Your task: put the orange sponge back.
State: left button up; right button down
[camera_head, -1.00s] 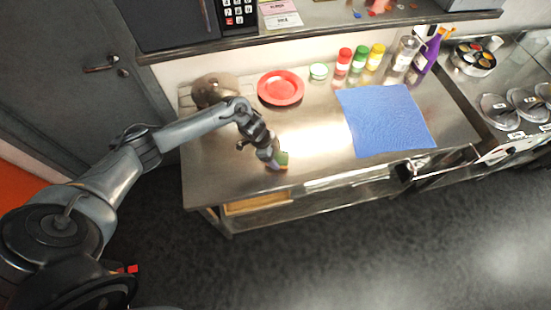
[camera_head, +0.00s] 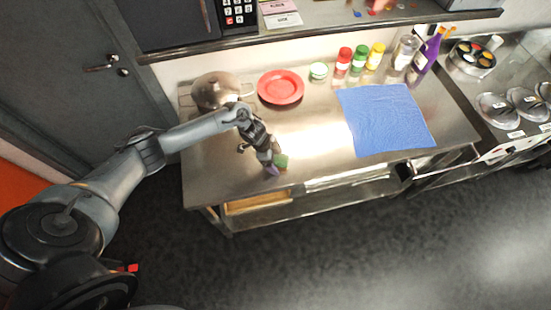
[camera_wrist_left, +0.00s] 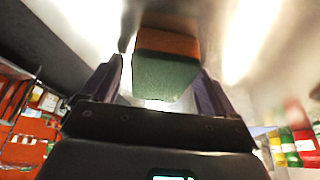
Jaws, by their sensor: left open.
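The orange sponge (camera_wrist_left: 168,42) has a green layer and shows between my left gripper's two purple fingers in the left wrist view. In the head view the sponge (camera_head: 281,161) is small and partly hidden by the gripper, near the front edge of the steel table. My left gripper (camera_head: 271,167) is open around or just beside the sponge, reaching down from the left. I cannot tell whether a finger touches it. My right gripper is not in view.
A steel pot (camera_head: 217,91) and a red plate (camera_head: 281,87) stand at the table's back left. Several spice jars (camera_head: 359,58) and bottles line the back. A blue cloth (camera_head: 386,120) lies to the right. A shelf (camera_head: 330,28) overhangs the back. The table between sponge and cloth is clear.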

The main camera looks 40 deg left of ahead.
pick_arm(q)
jog(key=shift+r, duration=0.2)
jog(key=v, duration=1.1)
jog(key=s+d+n+t, duration=0.1)
jog(key=s+d+t, duration=0.1)
jog(key=d, duration=0.8)
jog(key=s+d+t, duration=0.2)
jog(key=d+t, duration=0.1)
jog(key=d, duration=0.6)
jog(key=s+a+r+n+g+y, duration=0.1)
jog(key=s+n, duration=0.3)
jog(key=s, duration=0.4)
jog(key=s+a+r+n+g+y, duration=0.2)
jog(key=s+a+n+g, duration=0.1)
jog(key=s, duration=0.5)
jog(key=shift+s+a+r+n+y, duration=0.3)
jog(key=shift+s+a+r+n, duration=0.1)
jog(key=shift+n, duration=0.3)
